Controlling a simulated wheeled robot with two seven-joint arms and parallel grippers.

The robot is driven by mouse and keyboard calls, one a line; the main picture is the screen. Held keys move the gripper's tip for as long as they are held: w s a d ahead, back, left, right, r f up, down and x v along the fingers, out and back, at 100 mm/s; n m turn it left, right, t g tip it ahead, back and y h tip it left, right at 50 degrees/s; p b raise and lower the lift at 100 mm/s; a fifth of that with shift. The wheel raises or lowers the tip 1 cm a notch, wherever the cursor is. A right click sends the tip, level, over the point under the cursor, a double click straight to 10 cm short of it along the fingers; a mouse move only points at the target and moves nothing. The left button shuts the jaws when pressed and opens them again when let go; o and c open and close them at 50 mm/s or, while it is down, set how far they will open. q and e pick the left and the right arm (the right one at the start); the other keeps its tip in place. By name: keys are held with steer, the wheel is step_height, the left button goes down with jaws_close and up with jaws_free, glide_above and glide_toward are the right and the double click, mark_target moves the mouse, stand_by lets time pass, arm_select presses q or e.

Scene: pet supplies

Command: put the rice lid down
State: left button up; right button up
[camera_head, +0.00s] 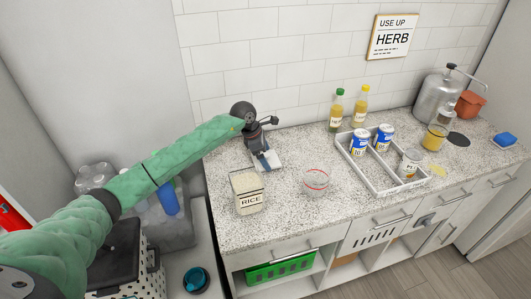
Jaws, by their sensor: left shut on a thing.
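The clear square rice container (249,197), labelled RICE, stands upright on the speckled counter near its left front edge. Its top looks uncovered. My left gripper (261,153) points down over the counter behind and slightly right of the container. It is shut on a pale, flat rice lid (270,163). The lid is at or just above the counter; I cannot tell whether it touches. The gripper hides the lid's back part. My right gripper is not in view.
A clear measuring cup with a red rim (316,181) stands right of the container. A white divided tray (365,171) with cans is farther right. Bare counter (300,150) lies right of the lid.

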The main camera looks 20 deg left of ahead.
arm_select(q)
steer(key=shift+f, duration=0.1)
steer(key=shift+f, duration=0.1)
stand_by(0.3)
steer(key=o, duration=0.6)
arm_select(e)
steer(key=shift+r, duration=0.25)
arm_select(q)
steer(key=shift+o, duration=0.2)
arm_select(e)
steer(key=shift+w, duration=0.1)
